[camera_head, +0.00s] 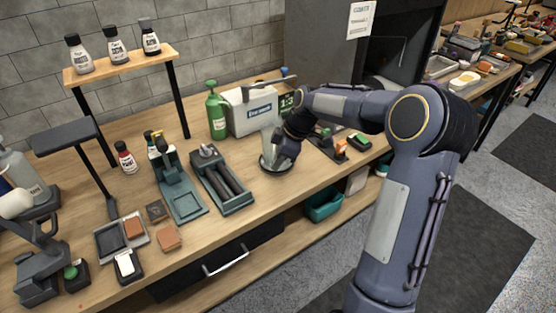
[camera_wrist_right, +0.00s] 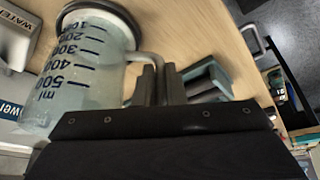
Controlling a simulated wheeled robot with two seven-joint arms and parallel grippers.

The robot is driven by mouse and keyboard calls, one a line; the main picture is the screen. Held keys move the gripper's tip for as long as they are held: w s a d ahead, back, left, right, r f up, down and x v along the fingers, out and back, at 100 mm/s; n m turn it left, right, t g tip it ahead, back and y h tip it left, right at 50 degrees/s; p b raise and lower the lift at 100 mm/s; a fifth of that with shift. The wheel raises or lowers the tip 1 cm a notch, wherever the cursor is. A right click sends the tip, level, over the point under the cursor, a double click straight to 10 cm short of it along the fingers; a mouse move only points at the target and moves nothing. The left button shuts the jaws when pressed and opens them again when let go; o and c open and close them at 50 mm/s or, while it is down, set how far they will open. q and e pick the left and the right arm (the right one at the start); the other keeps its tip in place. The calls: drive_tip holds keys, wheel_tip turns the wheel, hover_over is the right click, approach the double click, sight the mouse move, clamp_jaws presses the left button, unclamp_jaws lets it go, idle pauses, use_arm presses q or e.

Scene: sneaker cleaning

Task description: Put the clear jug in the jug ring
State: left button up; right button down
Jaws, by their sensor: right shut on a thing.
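The clear jug (camera_head: 267,141) is a see-through measuring cup with dark ml marks. In the right wrist view the jug (camera_wrist_right: 85,75) shows with its base toward the dark jug ring (camera_wrist_right: 128,18). In the head view the jug ring (camera_head: 264,169) lies on the bench right below the jug. The jug looks upright. I cannot tell whether its base rests in the ring or hangs just above it. My right gripper (camera_wrist_right: 160,84) is shut on the jug's handle; in the head view it (camera_head: 279,152) partly hides jug and ring. My left gripper is out of view.
A white box (camera_head: 248,110) and a green bottle (camera_head: 216,112) stand behind the jug. A grey tray with dark rollers (camera_head: 222,180) is to its left. Small orange and green items (camera_head: 350,143) lie to the right. Bare bench lies in front of the ring.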

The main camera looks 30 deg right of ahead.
drive_tip(key=shift+f, duration=0.15)
drive_tip(key=shift+f, duration=0.15)
drive_tip(key=c, duration=1.5)
unclamp_jaws()
drive_tip(key=v, duration=1.1)
drive_tip(key=s+a+r+m+t, duration=0.1)
drive_tip(key=s+a+r+m, duration=0.15)
drive_tip(key=s, duration=0.35)
drive_tip(key=s+a+r+m, duration=0.1)
drive_tip(key=s+a+m, duration=0.25)
drive_tip(key=s, duration=0.25)
drive_tip(key=s+a+f+m+t, duration=0.1)
drive_tip(key=s+a+f+m, duration=0.2)
drive_tip(key=s, duration=0.4)
drive_tip(key=s+a+f+m, duration=0.4)
drive_tip(key=s+a, duration=0.2)
drive_tip(key=s, duration=0.1)
drive_tip(key=shift+s+f+t, duration=0.25)
drive_tip(key=shift+f+t, duration=0.15)
